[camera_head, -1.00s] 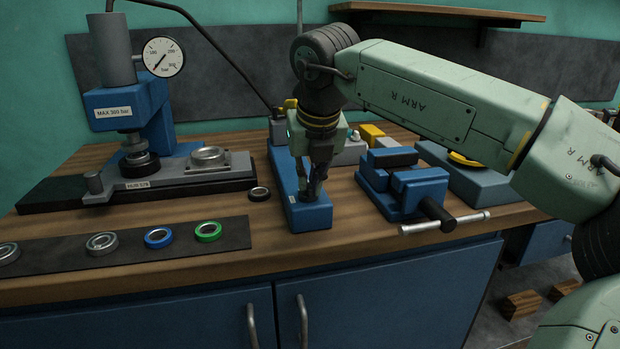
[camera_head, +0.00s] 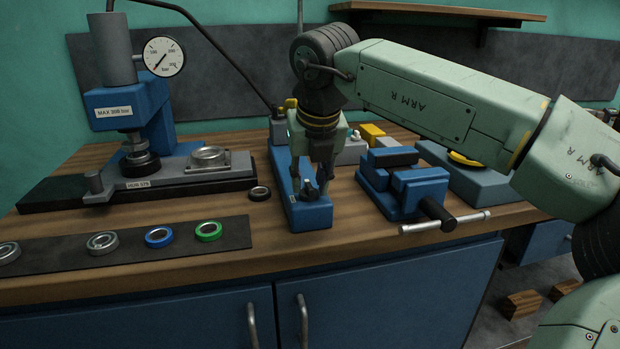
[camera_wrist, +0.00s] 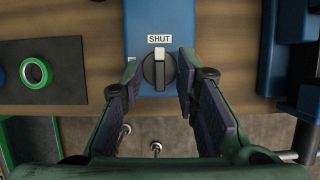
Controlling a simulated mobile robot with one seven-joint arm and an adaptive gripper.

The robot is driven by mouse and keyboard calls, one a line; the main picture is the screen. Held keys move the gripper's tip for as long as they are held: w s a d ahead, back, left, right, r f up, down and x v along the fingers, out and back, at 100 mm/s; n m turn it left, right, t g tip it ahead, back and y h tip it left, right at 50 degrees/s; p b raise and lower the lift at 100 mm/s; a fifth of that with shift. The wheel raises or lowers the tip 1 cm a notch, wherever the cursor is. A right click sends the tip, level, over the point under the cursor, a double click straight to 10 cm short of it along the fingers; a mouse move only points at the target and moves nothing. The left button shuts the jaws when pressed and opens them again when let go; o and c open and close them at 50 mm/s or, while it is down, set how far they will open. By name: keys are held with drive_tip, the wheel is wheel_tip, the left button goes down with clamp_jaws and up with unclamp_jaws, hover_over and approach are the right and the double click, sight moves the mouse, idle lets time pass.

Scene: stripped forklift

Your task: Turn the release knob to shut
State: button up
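The release knob (camera_wrist: 159,62) is a round dial with a dark raised bar and a pale mark, on the near end of the blue pump body (camera_wrist: 137,20). Its bar stands upright in the wrist view, in line with the SHUT label (camera_wrist: 159,39) just above it. My gripper (camera_wrist: 160,76) is open, with one finger on each side of the knob and nothing held. The fingers look apart from the knob, the right one closer to it. In the head view my gripper (camera_head: 312,188) points down over the pump's near end and hides the knob.
The blue vise (camera_head: 420,188) stands close to the right, its handle bar reaching toward the front edge. The press (camera_head: 150,110) with its gauge (camera_head: 163,57) is at the left. A dark mat (camera_head: 125,255) with several rings lies front left. A dark ring (camera_head: 259,193) sits beside the pump.

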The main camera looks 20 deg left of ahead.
drive_tip(key=shift+r, duration=0.1)
drive_tip(key=v, duration=1.2)
